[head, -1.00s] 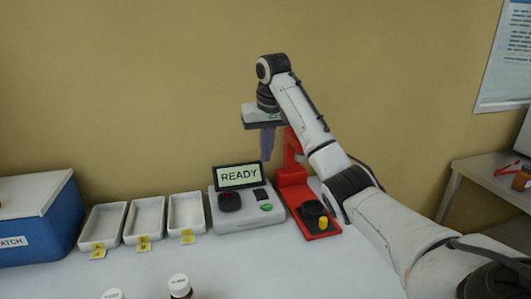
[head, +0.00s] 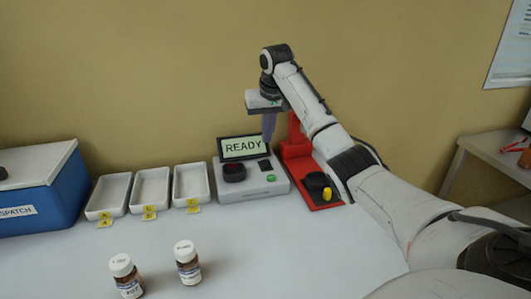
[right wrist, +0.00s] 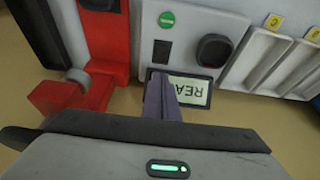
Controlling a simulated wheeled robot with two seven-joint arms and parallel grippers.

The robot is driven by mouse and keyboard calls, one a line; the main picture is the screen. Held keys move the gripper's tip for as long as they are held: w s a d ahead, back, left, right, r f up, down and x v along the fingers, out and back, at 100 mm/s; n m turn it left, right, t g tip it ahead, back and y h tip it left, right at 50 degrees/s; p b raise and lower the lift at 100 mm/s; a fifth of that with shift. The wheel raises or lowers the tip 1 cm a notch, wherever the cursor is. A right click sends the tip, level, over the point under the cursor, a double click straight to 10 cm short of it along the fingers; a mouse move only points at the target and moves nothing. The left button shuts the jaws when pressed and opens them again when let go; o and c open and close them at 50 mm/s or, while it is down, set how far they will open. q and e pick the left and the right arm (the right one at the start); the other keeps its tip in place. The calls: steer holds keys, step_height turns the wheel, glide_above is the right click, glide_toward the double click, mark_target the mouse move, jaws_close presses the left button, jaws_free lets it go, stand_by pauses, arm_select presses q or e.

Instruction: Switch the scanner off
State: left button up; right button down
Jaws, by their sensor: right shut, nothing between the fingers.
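The scanner (head: 229,190) is a pale box on the table with a lit screen (head: 243,147) reading READY. A dark round well (head: 234,173), a small dark panel (head: 265,164) and a green button (head: 271,178) are on its top. My right gripper (head: 268,138) is shut and empty, pointing down by the screen's right end. In the right wrist view, the closed fingers (right wrist: 160,82) overlap the edge of the upside-down screen (right wrist: 194,90). The green button (right wrist: 167,20) and dark panel (right wrist: 161,51) are beyond the fingertips; contact cannot be told. My left gripper is out of view.
A red stand (head: 296,150) with a black and yellow part is close to the scanner's right. White labelled trays (head: 150,190) and a blue box (head: 62,200) are at left. Two capped bottles (head: 126,278) (head: 188,262) stand in front. The table's front middle is clear.

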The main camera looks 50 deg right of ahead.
mark_target(264, 161)
steer(key=x, duration=0.8)
steer(key=shift+s+a+f+p, duration=0.2)
steer(key=shift+s+f+p, duration=0.05)
steer(key=shift+s+p, duration=0.1)
